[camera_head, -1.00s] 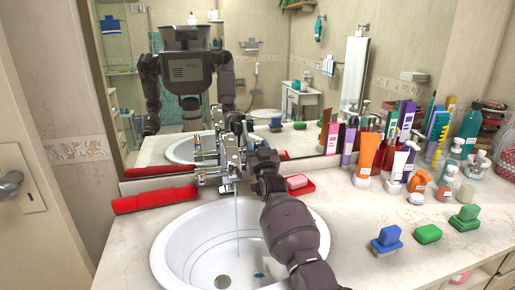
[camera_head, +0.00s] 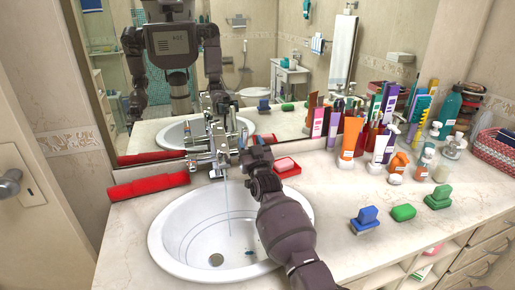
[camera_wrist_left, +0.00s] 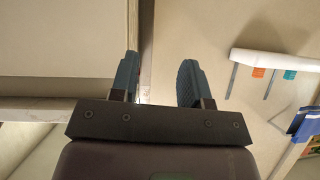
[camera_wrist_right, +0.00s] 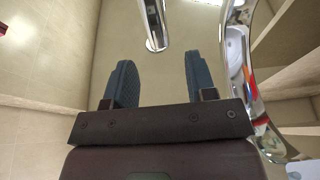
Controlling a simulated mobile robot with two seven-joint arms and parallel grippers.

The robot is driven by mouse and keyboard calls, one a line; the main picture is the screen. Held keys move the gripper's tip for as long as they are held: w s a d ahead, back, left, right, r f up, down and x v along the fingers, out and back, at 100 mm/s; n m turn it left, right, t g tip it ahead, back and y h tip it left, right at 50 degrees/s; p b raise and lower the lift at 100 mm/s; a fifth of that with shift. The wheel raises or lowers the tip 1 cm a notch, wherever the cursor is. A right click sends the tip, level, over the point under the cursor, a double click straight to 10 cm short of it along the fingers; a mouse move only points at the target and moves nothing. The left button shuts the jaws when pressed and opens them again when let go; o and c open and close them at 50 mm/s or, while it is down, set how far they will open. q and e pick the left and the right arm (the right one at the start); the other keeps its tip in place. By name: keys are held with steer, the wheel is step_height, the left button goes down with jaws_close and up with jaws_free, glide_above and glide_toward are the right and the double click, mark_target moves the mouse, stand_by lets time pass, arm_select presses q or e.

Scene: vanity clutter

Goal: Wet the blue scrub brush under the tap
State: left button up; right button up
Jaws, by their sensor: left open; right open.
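The blue scrub brush (camera_head: 366,216) sits on the counter right of the basin, bristles down, apart from both grippers. The chrome tap (camera_head: 213,150) stands behind the basin (camera_head: 180,252), and a thin stream of water (camera_head: 227,203) falls from it into the bowl. My right gripper (camera_head: 238,136) is at the tap. In the right wrist view my right gripper (camera_wrist_right: 157,82) is open and empty, with chrome tap parts (camera_wrist_right: 153,25) beyond and beside its fingers. My left gripper (camera_wrist_left: 160,80) is open and empty in the left wrist view; the head view shows it only in the mirror, if at all.
A green brush (camera_head: 438,197) and green sponge (camera_head: 403,212) lie right of the blue brush. A red soap dish (camera_head: 287,168) is behind my right forearm. Bottles and tubes (camera_head: 352,138) crowd the back right. The front-right counter is clear.

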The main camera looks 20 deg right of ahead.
arm_select(q)
steer(key=r+p, duration=0.1)
steer(key=p, duration=0.1)
steer(key=s+r+p, duration=0.1)
steer(key=r+p, duration=0.1)
steer(key=shift+s+a+r+g+p, duration=0.1)
steer(key=shift+s+g+p, duration=0.1)
steer(key=shift+g+p, duration=0.15)
arm_select(e)
steer(key=s, duration=0.7)
steer(key=shift+a, duration=0.25)
arm_select(q)
steer(key=shift+r, duration=0.1)
arm_select(e)
steer(key=shift+f, duration=0.15)
